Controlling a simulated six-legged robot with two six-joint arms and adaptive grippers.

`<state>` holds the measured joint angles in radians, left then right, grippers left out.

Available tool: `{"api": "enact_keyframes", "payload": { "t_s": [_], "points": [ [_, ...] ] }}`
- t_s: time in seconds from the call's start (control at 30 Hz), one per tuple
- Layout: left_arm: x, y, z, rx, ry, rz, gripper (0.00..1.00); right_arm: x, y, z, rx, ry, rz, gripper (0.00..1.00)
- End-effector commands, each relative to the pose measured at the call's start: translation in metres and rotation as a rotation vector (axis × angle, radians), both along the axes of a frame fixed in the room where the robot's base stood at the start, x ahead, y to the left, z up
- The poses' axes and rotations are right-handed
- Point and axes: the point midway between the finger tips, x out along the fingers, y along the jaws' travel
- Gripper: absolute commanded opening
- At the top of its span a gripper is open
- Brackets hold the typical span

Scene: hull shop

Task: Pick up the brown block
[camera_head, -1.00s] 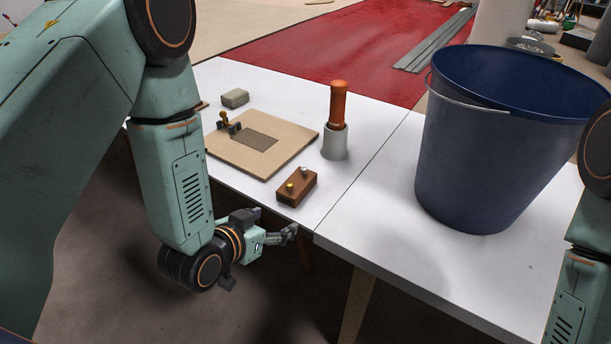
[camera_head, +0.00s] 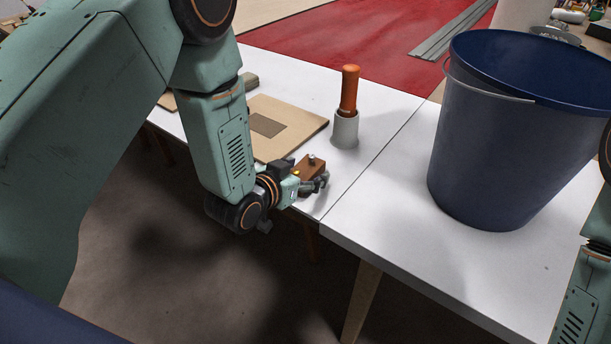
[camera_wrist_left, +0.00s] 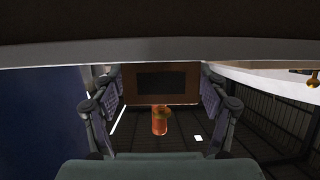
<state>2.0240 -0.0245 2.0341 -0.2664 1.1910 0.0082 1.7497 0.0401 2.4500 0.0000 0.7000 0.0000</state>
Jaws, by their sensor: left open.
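The brown block (camera_head: 312,168) sits near the front edge of the white table, with small knobs on top, partly hidden by my left gripper (camera_head: 317,184). My left gripper is open at the block's near side. In the left wrist view, the brown block (camera_wrist_left: 160,70) shows a dark rectangle on its face. It lies between the two spread fingers of my left gripper (camera_wrist_left: 160,95), with a gap at each side. My right gripper is out of view.
An orange-handled tool (camera_head: 350,90) stands in a grey holder (camera_head: 345,130) behind the block. A tan board (camera_head: 290,120) lies left of it. A large blue bucket (camera_head: 490,150) stands to the right. The white table (camera_head: 375,205) is clear between block and bucket.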

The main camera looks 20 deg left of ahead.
Motion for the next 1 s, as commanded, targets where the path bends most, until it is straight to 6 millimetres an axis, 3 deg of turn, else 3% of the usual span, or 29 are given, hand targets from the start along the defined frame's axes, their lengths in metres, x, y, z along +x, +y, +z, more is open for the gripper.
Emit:
{"api": "enact_keyframes", "payload": {
  "t_s": [0.27, 1.0],
  "points": [
    [0.0044, -0.0013, -0.0006, 0.0, 0.0, 0.0, 0.73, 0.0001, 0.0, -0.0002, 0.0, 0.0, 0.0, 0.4],
    [0.0047, -0.001, -0.0006, 0.0, 0.0, 0.0, 0.12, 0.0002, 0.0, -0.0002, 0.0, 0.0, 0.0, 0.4]
  ]
}}
